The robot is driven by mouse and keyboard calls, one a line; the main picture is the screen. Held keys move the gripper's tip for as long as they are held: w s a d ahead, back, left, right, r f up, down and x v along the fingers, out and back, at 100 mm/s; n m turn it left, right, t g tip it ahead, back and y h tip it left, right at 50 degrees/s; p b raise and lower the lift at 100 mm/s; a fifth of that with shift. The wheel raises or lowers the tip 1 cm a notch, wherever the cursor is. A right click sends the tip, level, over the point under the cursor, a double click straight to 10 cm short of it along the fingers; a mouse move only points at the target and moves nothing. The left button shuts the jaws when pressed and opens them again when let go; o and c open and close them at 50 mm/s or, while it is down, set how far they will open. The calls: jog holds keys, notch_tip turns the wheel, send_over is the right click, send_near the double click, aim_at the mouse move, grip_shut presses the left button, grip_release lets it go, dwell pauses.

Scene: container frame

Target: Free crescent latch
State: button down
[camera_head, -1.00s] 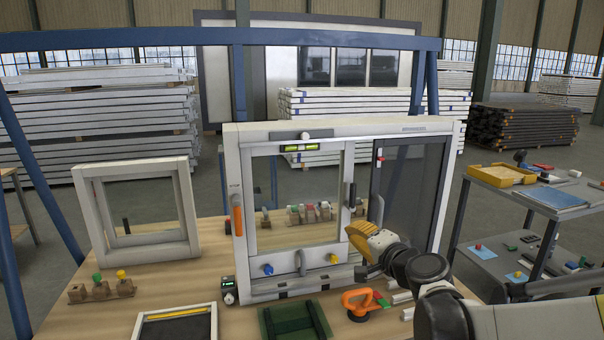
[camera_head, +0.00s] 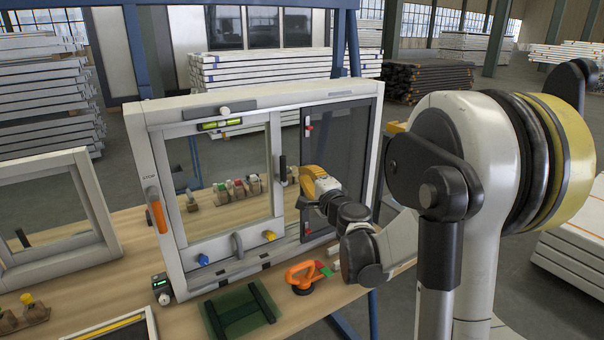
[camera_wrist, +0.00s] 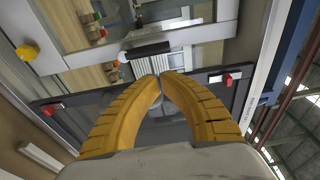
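The white sliding window frame (camera_head: 160,105) stands upright on the wooden bench. My gripper (camera_head: 304,172) is just right of the latch in the head view. In the wrist view its yellow fingers (camera_wrist: 160,75) curve together with tips meeting or almost meeting, nothing seen between them. The tips appear just below the handle; contact cannot be told.
Red-tipped pieces (camera_wrist: 228,79) sit on the dark panel's edge. Below the glass are a blue knob (camera_head: 203,260), a grey pull handle (camera_head: 237,245) and a yellow knob (camera_head: 269,236). An orange suction cup tool (camera_head: 302,278) and a green tray (camera_head: 222,322) lie in front.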

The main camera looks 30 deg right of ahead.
aim_at(281, 168)
jog(key=w+b, duration=0.2)
jog(key=w, duration=0.6)
jog(key=shift+d, duration=0.4)
